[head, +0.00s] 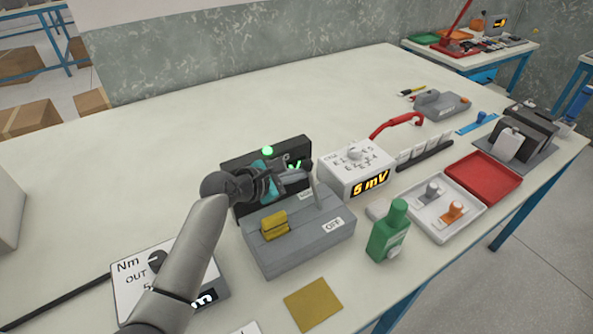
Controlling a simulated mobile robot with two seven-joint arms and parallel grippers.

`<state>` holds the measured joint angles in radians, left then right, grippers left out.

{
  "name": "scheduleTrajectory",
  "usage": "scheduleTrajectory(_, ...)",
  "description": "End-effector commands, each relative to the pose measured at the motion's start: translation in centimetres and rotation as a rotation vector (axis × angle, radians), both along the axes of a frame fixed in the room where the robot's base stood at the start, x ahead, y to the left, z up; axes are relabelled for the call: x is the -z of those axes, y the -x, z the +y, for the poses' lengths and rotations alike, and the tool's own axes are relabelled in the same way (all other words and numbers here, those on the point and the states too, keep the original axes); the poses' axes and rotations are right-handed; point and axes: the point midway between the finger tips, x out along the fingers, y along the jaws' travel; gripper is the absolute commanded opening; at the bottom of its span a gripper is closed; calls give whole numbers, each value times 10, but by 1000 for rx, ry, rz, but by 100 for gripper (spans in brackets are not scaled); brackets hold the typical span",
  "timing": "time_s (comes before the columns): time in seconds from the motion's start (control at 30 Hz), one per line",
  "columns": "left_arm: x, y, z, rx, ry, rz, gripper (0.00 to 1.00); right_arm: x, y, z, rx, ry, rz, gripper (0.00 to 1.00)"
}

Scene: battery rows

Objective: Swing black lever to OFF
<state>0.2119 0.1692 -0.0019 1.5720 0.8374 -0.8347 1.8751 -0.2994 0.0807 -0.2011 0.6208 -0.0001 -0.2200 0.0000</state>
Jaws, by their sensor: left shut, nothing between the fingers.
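A grey switch box (300,246) stands near the middle of the table. A thin dark grey lever (317,191) rises from its back right part, leaning toward the back. A white OFF label (333,225) lies on the box top at its front right edge; another label by the lever's back end is partly hidden. A yellow block-like handle (274,226) sits on the box's left part. My left gripper (304,178) is shut and empty, close to the lever's upper end; I cannot tell if they touch. My right gripper is not in view.
A black panel (243,206) with green lights stands behind the box, partly hidden by my gripper. A white meter (356,172) reading 5 mV is to the right. A green bottle (389,234) stands front right, a torque box (140,285) front left. The back left table is clear.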

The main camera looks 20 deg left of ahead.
Motion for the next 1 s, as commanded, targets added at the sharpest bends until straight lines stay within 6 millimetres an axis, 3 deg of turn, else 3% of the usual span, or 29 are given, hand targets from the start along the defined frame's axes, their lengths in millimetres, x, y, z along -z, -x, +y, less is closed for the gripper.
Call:
scheduleTrajectory(0.53, -19, 22, -24, 2, -242, -245, 0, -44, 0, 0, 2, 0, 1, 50)
scheduleTrajectory(0.77, -19, 36, -37, 1, -399, -401, 0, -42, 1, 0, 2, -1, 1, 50)
scheduleTrajectory(1.0, -15, 49, -50, 2, -560, -559, 0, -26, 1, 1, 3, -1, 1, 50)
